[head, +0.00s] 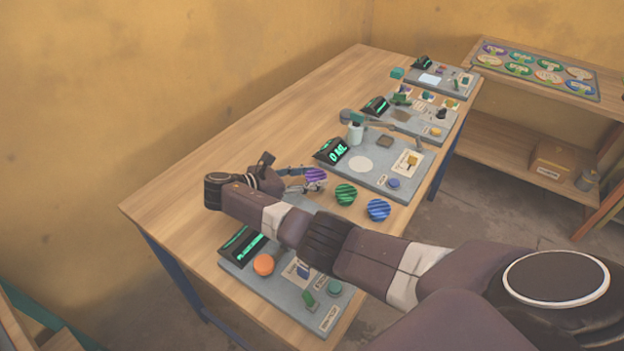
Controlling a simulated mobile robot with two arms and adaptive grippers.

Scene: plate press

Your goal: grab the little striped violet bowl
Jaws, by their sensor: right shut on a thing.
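The little striped violet bowl (316,174) is at the fingertips of my right gripper (308,181), over the middle of the wooden table. The gripper is shut on the bowl. Whether the bowl touches the table is hard to tell. A striped green bowl (345,194) and a striped blue bowl (378,209) are to its right and nearer the table's front edge. My right arm comes in from the lower right and hides part of the nearest grey station. My left gripper is not in view.
The wooden table (260,122) carries several grey stations with black displays. Another station (375,165) lies just beyond the bowls. A shelf (520,150) stands at the right. The table's left back part is clear.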

